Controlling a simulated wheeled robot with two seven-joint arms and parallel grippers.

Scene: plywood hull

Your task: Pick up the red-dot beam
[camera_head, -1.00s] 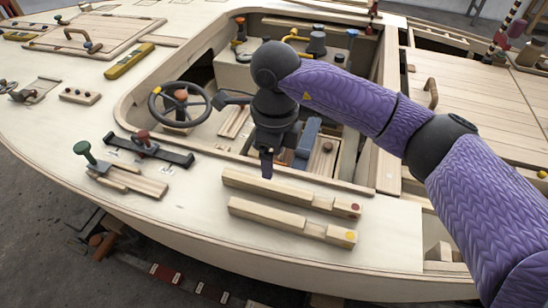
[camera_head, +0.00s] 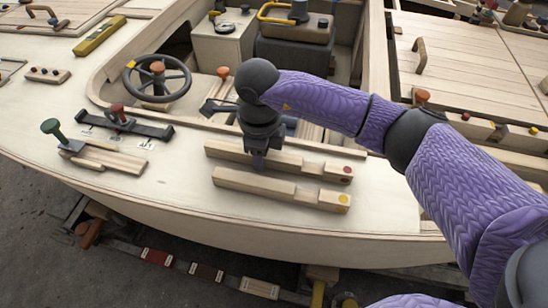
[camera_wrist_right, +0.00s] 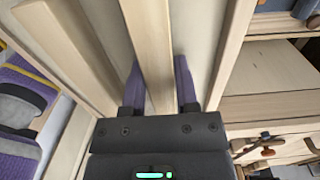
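The red-dot beam (camera_head: 313,167) is a pale wooden bar with a red dot on its right end, lying on the deck. My right gripper (camera_head: 258,163) points down over its left half. In the right wrist view, the two purple fingers (camera_wrist_right: 160,88) stand on either side of a pale beam (camera_wrist_right: 150,35). They look open around it, though contact is hard to judge. The beam appears to rest on the deck still. My left gripper is not in view.
A similar beam with a yellow dot (camera_head: 270,186) lies parallel just in front. The cockpit edge is close behind, with a steering wheel (camera_head: 157,79) to the left. A dark bracket (camera_head: 123,124) and a green-knobbed block (camera_head: 103,158) sit on the left deck.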

